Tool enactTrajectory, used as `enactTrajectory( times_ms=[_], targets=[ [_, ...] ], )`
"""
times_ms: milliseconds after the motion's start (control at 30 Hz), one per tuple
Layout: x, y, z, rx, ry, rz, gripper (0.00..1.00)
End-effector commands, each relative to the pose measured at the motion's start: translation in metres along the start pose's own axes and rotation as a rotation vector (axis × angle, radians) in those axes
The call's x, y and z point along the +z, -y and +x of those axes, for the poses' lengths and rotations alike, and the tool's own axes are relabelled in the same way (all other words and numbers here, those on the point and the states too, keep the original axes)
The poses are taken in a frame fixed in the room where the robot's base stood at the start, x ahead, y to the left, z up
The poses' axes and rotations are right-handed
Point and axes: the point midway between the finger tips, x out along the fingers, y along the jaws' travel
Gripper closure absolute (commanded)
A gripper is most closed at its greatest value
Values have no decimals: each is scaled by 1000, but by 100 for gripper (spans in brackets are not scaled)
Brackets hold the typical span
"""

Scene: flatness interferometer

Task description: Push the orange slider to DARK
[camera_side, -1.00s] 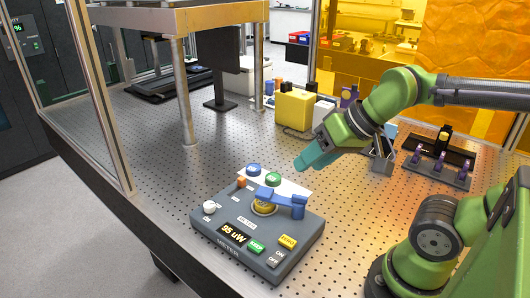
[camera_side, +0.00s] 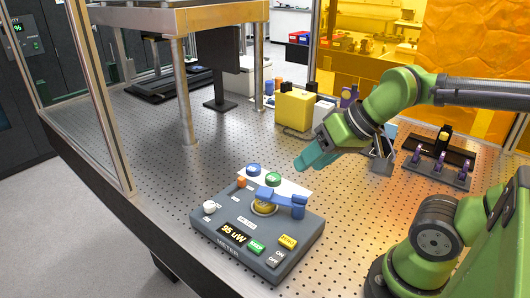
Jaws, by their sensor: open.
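The grey meter box (camera_side: 215,231) sits on the perforated table near its front edge. The small orange slider (camera_side: 241,182) is at the box's back left, beside the blue and green round knobs; its label is too small to read. A blue arm-like lever (camera_side: 280,197) lies across a gold round part (camera_side: 264,208) on the box. The display (camera_side: 233,235) reads 95 uW. My gripper (camera_side: 301,165) has teal fingers and hangs above and behind the box, to the right of the slider, touching nothing. It is open and empty; the gap between its fingers is hard to see from here.
A white knob (camera_side: 209,207) stands at the box's left, with a yellow ZERO button (camera_side: 288,242) and a green button (camera_side: 257,247) in front. A yellow block (camera_side: 295,108) and a purple-part rack (camera_side: 437,170) stand farther back. The table left of the box is clear.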

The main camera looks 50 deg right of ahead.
Motion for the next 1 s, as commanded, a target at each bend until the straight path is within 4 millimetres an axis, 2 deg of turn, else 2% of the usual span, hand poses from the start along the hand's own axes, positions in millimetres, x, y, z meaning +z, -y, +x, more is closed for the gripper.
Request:
enactTrajectory(
  times_ms=[167,267,367,433,667,867,1000],
  targets=[
    [0,0,0,0,0,0,57],
    [0,0,1,1,3,1,53],
    [3,-3,10,18,41,9,53],
    [-4,-3,18,34,71,15,53],
    [-66,4,54,120,211,-19,53],
    [-124,4,101,199,353,-103,53],
    [-160,-1,140,251,452,-174,53]
  ],
)
